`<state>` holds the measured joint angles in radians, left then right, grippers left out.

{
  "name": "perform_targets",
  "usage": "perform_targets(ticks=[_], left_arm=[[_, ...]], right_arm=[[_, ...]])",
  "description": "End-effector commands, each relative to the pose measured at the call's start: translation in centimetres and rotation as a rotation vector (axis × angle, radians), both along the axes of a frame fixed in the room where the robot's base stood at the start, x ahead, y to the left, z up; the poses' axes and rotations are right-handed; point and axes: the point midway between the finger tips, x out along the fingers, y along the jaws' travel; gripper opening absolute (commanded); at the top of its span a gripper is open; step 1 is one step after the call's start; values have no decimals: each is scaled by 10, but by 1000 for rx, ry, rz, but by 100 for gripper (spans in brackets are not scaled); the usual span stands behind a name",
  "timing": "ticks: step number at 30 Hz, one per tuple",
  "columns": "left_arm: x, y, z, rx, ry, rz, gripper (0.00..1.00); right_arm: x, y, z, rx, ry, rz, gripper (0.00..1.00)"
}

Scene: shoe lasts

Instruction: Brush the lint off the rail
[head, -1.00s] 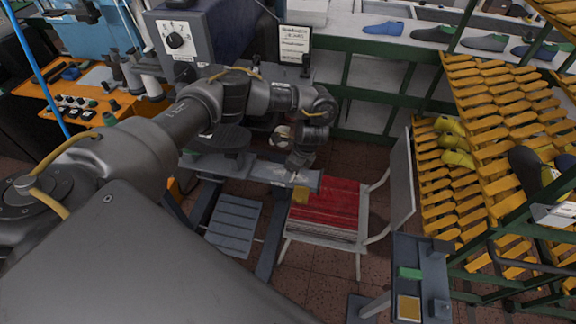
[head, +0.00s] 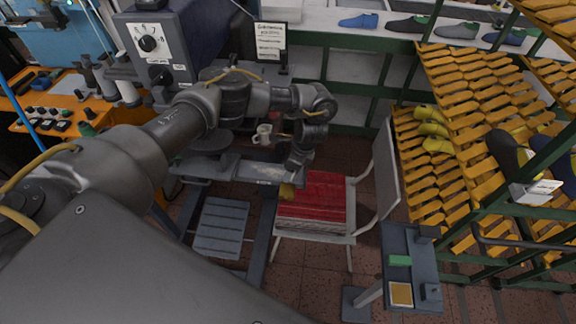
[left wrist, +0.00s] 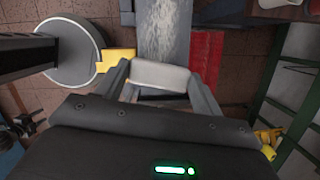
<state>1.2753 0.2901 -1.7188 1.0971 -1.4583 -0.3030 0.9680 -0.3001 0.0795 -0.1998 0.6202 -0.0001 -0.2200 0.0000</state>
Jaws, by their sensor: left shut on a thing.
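The grey rail (head: 235,172) runs left to right below my left forearm in the head view. It also shows in the left wrist view (left wrist: 165,28), where whitish speckled lint covers its top. My left gripper (head: 294,166) is at the rail's right end. In the left wrist view its fingers are shut on a pale grey block, the brush (left wrist: 160,76), whose near face shows just at the lower end of the lint. The brush's underside is hidden, so I cannot tell whether it touches the rail. My right gripper is not in view.
A chair with a red striped seat (head: 318,200) stands right of the rail end. A white mug (head: 262,135) is behind the rail. A grey stand with a green block (head: 400,261) is at lower right. Yellow shoe racks (head: 470,130) fill the right side.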

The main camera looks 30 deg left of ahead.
Motion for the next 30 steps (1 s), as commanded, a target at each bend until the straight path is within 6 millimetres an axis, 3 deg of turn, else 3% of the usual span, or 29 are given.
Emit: perform_targets(ticks=[7,17,30], left_arm=[[6,-17,0,0,-1,0,45],[6,-18,-3,1,0,1,45],[-4,11,-2,3,1,0,45]], right_arm=[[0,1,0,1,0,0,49],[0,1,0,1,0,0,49],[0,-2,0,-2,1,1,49]])
